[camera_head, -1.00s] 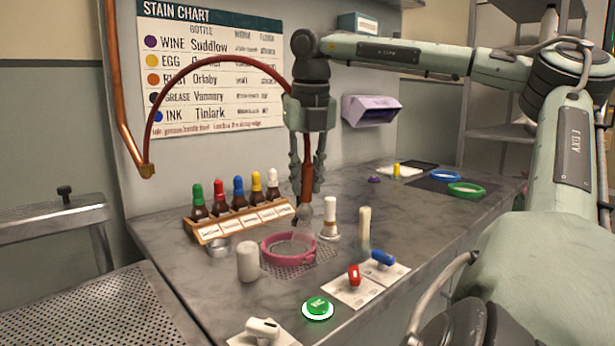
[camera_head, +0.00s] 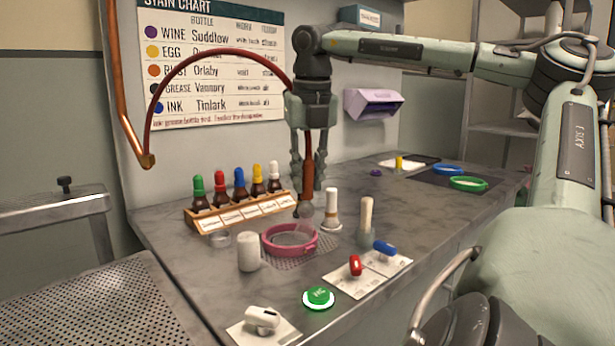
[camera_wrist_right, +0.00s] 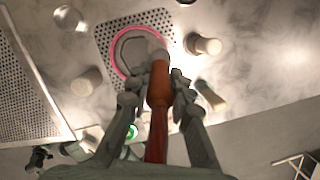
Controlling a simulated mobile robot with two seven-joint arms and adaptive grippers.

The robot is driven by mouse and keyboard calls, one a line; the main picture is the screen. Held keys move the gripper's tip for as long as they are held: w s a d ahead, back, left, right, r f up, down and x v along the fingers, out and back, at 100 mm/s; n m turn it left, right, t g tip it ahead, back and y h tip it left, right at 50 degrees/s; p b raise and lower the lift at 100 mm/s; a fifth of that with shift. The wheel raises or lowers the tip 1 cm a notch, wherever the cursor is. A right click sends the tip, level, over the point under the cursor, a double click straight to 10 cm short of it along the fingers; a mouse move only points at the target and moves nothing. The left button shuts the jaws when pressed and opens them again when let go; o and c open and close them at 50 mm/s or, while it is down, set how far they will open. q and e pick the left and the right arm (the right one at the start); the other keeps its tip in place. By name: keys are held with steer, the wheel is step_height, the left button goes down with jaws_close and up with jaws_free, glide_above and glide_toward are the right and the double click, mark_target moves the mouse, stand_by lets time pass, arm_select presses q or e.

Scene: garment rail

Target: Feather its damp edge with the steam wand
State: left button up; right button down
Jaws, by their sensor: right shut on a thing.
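My right gripper (camera_head: 309,185) points straight down over the counter, shut on the steam wand (camera_head: 306,196). The wand has an orange-brown body and a red hose, and its body also shows between the fingers in the right wrist view (camera_wrist_right: 160,85). The wand's nozzle is just above a pink hoop (camera_head: 267,247) with pale cloth (camera_head: 289,239) stretched in it. In the right wrist view the hoop (camera_wrist_right: 114,54) is partly hidden behind the wand. A faint haze hangs over the cloth. I cannot make out a damp edge. My left gripper is not in view.
A rack of capped bottles (camera_head: 240,211) stands behind the hoop. A white cylinder (camera_head: 248,252), a white-capped bottle (camera_head: 332,210) and a tan-topped post (camera_head: 366,219) stand close around it. Red (camera_head: 355,265) and blue (camera_head: 384,247) switches and a green button (camera_head: 318,297) are in front.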

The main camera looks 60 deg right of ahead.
steer(key=shift+w+r+p, duration=0.15)
steer(key=shift+w+p, duration=0.35)
steer(key=shift+p, duration=0.15)
steer(key=shift+w+p, duration=0.65)
steer(key=shift+w, duration=0.1)
steer(key=shift+w+a+p, duration=0.75)
steer(key=shift+w+p, duration=0.2)
steer(key=shift+w, duration=0.05)
